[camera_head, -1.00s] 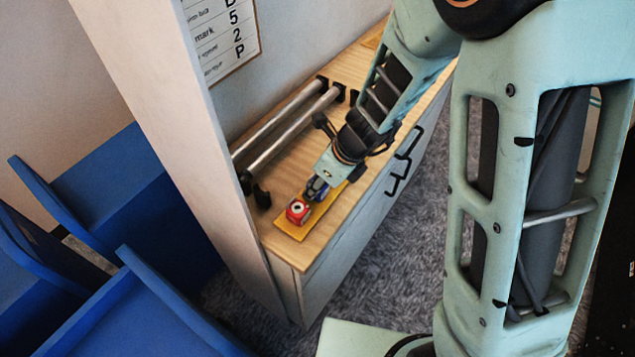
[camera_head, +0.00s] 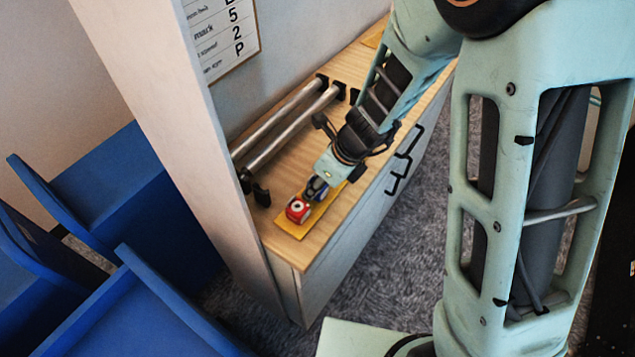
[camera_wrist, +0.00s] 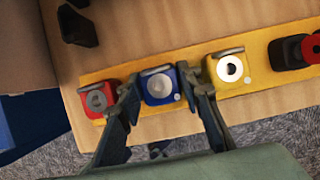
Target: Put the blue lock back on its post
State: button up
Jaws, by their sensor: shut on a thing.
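The blue lock (camera_wrist: 160,86) is between the two fingers of my gripper (camera_wrist: 165,98) in the wrist view. My gripper is shut on it, over the yellow board (camera_wrist: 200,105). A post under the blue lock is hidden, so I cannot tell whether the lock sits on it. In the head view my gripper (camera_head: 316,188) is low over the board, with a bit of blue beside it.
A red lock (camera_wrist: 97,98) stands on the board left of the blue one. A yellow lock (camera_wrist: 229,70) stands to its right. Two metal rollers (camera_head: 290,125) lie behind the board on the wooden cabinet top.

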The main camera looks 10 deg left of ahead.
jog(key=o, duration=1.3)
jog(key=shift+r, duration=0.1)
